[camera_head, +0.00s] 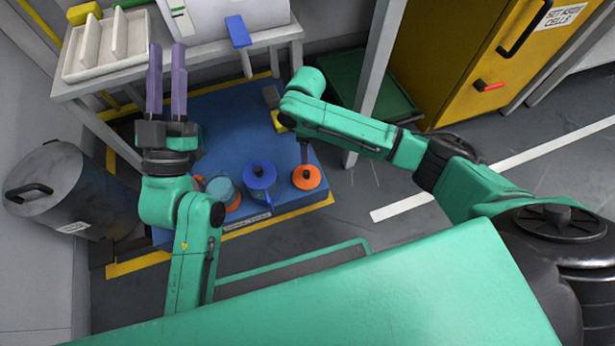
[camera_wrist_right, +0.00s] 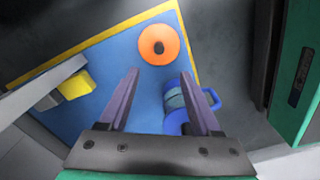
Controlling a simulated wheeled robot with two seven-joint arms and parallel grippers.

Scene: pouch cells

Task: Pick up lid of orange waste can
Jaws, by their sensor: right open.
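The orange waste can's round lid (camera_head: 307,177), with a dark knob in the middle, sits near the right corner of a blue floor mat (camera_head: 228,117). In the right wrist view the orange lid (camera_wrist_right: 175,45) lies beyond the fingertips, seen from above. My right gripper (camera_wrist_right: 160,73) is open and empty, apart from the lid; in the head view my own arm mostly hides it, just above the lid. My left gripper (camera_head: 167,48) is open and empty, at the upper left beside the bench. The can's body below the lid is mostly hidden.
A yellow block (camera_wrist_right: 76,85) is on the mat. A grey bin (camera_head: 75,190) stands left; a yellow cabinet (camera_head: 455,60) stands right. Floor right of the mat is clear.

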